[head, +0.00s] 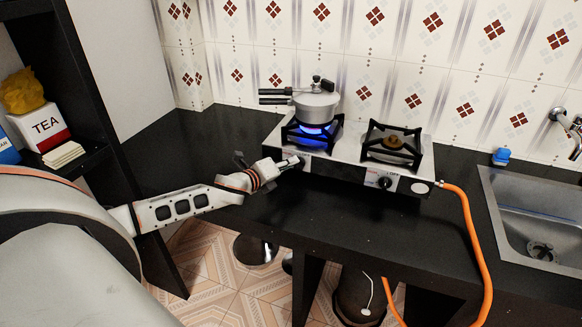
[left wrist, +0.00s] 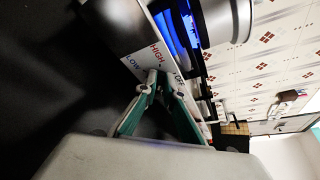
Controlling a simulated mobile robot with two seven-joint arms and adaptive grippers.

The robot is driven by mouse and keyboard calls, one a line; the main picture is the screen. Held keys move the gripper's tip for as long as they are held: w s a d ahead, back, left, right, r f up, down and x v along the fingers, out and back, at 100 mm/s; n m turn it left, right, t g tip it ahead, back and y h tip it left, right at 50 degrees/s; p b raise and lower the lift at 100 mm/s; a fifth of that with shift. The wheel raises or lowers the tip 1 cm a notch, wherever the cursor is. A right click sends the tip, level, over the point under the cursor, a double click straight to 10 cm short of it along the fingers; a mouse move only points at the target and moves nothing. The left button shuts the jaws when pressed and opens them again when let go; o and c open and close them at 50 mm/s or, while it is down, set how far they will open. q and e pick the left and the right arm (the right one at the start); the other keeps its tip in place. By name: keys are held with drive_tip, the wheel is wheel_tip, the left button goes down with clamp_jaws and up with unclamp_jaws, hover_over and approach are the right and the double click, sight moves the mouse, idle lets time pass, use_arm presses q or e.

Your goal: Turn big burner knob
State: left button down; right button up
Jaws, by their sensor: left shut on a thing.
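The stove (head: 347,171) is a silver two-burner unit on a black counter. Its left burner shows a blue flame (head: 314,130) under a grey pressure cooker (head: 316,105). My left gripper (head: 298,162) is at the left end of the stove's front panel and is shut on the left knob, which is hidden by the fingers. In the left wrist view, the two teal fingers (left wrist: 165,80) meet the panel between the printed words HIGH, LOW and OFF. The right knob (head: 385,183) is black and free. My right gripper is out of view.
An unlit right burner (head: 392,146) has nothing on it. An orange gas hose (head: 466,230) runs from the stove's right end down past the counter edge. A sink (head: 535,225) is at the right. The cooker's black handles (head: 274,96) point left. Shelves with a tea box (head: 42,126) stand at the left.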

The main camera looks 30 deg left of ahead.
use_arm(q)
drive_tip(key=shift+a+f+n+t+b, duration=0.1)
drive_tip(key=shift+f+n+t+b, duration=0.2)
drive_tip(key=shift+n+b, duration=0.35)
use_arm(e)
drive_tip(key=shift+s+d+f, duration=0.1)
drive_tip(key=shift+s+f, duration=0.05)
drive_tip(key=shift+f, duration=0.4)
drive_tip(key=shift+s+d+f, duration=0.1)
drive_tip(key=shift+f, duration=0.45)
use_arm(q)
drive_tip(key=shift+r, duration=0.1)
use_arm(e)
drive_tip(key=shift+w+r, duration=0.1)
use_arm(q)
drive_tip(key=c, duration=2.2)
unclamp_jaws()
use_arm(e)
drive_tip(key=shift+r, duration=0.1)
use_arm(q)
drive_tip(key=shift+o, duration=0.2)
drive_tip(key=shift+s, duration=0.1)
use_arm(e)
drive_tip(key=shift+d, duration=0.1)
use_arm(q)
drive_tip(key=v, duration=1.1)
drive_tip(key=shift+s, duration=0.35)
drive_tip(key=shift+s+a+r, duration=0.1)
